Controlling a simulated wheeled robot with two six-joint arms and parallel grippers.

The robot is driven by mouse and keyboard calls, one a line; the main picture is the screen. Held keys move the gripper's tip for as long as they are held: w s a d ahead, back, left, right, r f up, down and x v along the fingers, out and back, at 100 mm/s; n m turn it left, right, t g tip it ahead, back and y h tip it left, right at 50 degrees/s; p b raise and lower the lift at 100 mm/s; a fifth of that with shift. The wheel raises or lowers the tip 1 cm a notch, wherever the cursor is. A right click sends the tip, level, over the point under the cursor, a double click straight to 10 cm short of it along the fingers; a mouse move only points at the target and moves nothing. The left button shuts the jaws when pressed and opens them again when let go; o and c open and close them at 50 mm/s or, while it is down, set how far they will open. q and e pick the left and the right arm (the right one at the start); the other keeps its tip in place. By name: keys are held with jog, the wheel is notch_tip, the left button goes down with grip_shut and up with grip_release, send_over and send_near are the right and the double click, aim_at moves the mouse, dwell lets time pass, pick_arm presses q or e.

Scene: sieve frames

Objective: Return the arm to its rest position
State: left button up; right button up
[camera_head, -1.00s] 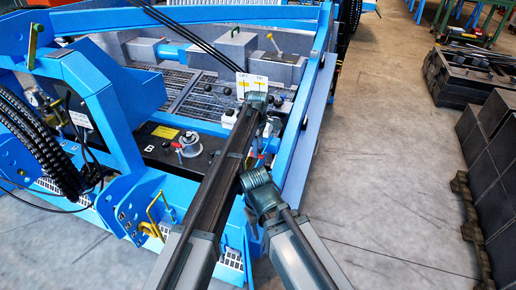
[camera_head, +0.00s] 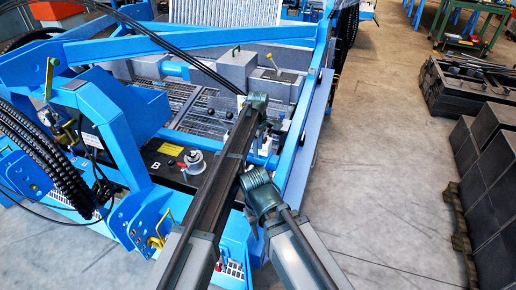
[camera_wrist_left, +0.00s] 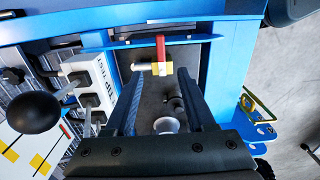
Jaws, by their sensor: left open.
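My left gripper (camera_wrist_left: 160,88) is open, with its two dark fingers apart at the middle of the left wrist view. No object is clamped between the fingers. Beyond them lie a dark recess with a white round knob (camera_wrist_left: 166,125) and a red lever with a yellow block (camera_wrist_left: 159,68). In the head view, dark arm links (camera_head: 215,200) rise from the bottom centre over the blue machine, and the fingertips are hard to make out there. My right gripper does not show.
The blue machine frame (camera_head: 165,45) with black hoses (camera_head: 50,160) fills the left. In the left wrist view, a white TEST box (camera_wrist_left: 90,85) and a black ball knob (camera_wrist_left: 34,112) stand left. Dark crates (camera_head: 485,150) stand at right; grey floor (camera_head: 385,180) between is clear.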

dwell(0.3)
pick_arm(q)
jog(key=s+a+m, duration=0.7)
jog(key=s+a, duration=0.5)
jog(key=s, duration=0.4)
jog(key=s+a+m, duration=0.6)
jog(key=s+a, duration=0.7)
jog(key=s, duration=0.3)
jog(key=s+d+r+m+y+p, duration=0.1)
jog(key=s+d+r+m+p, duration=0.3)
jog(key=d+r+p, duration=0.6)
jog(key=shift+s+d+r, duration=0.25)
jog(key=shift+s+d, duration=0.15)
jog(key=shift+d, duration=0.3)
jog(key=shift+a, duration=0.15)
